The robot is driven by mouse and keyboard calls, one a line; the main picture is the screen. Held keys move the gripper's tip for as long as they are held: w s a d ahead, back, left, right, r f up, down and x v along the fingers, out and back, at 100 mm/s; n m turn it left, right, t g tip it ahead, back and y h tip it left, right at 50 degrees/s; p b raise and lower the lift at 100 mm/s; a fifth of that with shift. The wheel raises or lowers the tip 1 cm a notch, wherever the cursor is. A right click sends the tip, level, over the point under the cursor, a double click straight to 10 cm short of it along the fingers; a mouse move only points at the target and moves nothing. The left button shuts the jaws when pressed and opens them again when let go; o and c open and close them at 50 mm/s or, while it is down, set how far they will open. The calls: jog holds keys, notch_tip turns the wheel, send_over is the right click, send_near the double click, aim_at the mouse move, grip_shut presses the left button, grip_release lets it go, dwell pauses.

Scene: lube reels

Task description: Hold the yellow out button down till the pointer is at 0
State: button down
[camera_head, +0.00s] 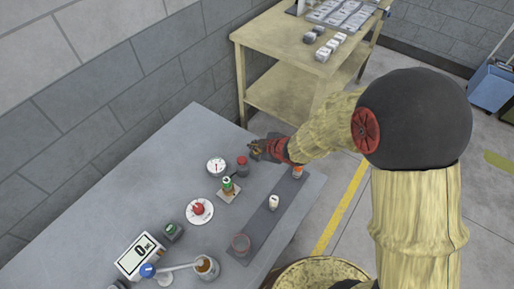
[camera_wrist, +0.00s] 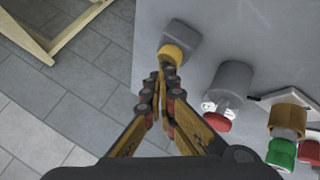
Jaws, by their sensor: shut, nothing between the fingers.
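The yellow button (camera_wrist: 172,54) sits on the end of a small grey housing (camera_wrist: 183,38) in the wrist view. My gripper (camera_wrist: 163,78) is shut and empty, its fingertips at the near edge of the yellow button. I cannot tell whether they touch or press it. In the head view my gripper (camera_head: 257,150) is at the table's far end and hides most of the button. A round white dial (camera_head: 216,166) with a dark pointer stands left of my gripper. The pointer is too small to read exactly.
A grey cylinder with a red part (camera_head: 242,166) stands between dial and gripper. A wooden bench (camera_head: 290,40) stands behind.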

jog(key=shift+r+p, duration=0.75)
jog(key=shift+r, duration=0.1)
notch_tip(320, 180, up, 5)
jog(key=p, duration=0.4)
jog(key=shift+p, duration=0.35)
